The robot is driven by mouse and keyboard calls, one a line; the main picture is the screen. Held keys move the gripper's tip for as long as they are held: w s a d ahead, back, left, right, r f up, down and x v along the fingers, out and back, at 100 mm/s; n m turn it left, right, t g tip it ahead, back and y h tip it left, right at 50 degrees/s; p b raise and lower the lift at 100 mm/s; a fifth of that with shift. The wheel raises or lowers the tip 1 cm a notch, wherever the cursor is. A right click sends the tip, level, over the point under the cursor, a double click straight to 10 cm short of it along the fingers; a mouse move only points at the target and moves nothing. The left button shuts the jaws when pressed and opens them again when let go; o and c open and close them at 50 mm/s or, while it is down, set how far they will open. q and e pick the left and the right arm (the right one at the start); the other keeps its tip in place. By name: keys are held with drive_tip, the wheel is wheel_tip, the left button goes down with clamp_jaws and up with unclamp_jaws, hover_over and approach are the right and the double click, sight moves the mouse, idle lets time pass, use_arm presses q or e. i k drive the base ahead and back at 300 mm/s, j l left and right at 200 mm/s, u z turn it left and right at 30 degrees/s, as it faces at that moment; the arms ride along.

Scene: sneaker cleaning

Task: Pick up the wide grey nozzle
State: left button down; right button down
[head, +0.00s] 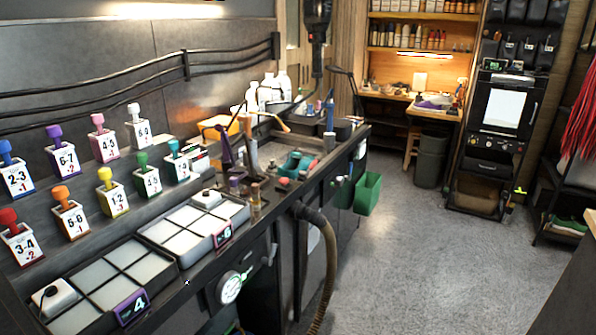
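I cannot surely make out a wide grey nozzle in the head view. A brown ribbed hose (328,262) hangs down the front of the dark workbench (290,226), with its upper end near the counter's edge. Upright tools, small bottles and a teal item (294,162) crowd the middle of the counter and may hide other things. Neither of my grippers shows in this view.
Numbered white boxes with coloured knobs (72,220) stand along the left. Two divided trays (95,285) (185,232) lie in front of them. A green bin (368,193) hangs on the bench's far end. The grey floor (420,265) to the right is open.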

sight(258, 169)
drive_tip(key=u, duration=0.4)
drive_tip(key=i+l+u, duration=0.45)
drive_tip(key=l, duration=0.2)
drive_tip(key=l+u, duration=0.2)
drive_tip(key=i+l+u, duration=0.25)
drive_tip(key=l, duration=0.25)
drive_tip(key=k, duration=0.1)
